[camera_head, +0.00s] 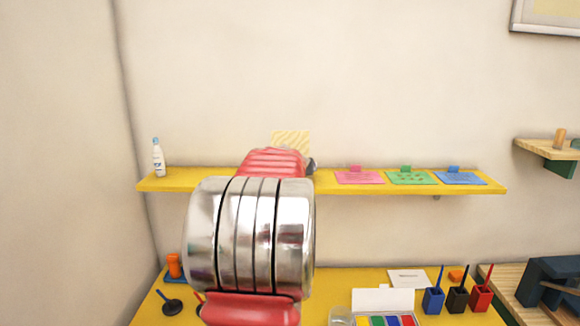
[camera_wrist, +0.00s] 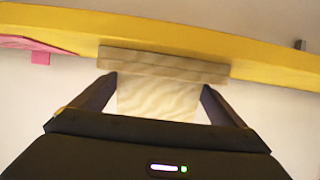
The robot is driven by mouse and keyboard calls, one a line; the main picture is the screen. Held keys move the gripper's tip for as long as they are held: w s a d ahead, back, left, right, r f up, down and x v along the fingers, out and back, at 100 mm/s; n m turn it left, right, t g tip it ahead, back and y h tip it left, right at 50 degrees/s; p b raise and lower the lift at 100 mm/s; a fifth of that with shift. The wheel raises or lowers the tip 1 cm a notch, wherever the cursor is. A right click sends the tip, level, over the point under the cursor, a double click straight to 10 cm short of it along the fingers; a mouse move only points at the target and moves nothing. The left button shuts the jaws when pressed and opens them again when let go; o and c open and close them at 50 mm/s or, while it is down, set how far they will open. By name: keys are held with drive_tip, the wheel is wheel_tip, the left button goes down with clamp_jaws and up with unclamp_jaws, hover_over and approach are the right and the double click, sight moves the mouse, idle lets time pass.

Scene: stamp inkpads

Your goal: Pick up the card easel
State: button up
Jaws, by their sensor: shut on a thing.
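The card easel, a pale wood piece with wavy grain, shows in the wrist view as a flat panel (camera_wrist: 155,101) with a long strip across its end at the yellow shelf. My gripper (camera_wrist: 158,86) is shut on it, with one dark finger at each side of the panel. In the head view, the easel's striped top (camera_head: 291,141) shows above the shelf, behind my red and silver arm. My arm hides its lower part and my gripper there. I cannot tell whether the easel touches the shelf.
The yellow shelf (camera_head: 410,190) holds a white bottle (camera_head: 158,157) at left, and pink (camera_head: 359,178), green (camera_head: 410,178) and blue (camera_head: 460,178) pads at right. The yellow table (camera_head: 345,275) below holds a paint box, pots and a white card. The wall above is clear.

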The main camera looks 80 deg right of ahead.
sight(291, 138)
drive_tip(key=shift+r, duration=0.15)
wheel_tip(291, 138, up, 10)
drive_tip(key=shift+f, duration=0.1)
idle(0.6)
idle(0.4)
drive_tip(key=shift+s, duration=0.1)
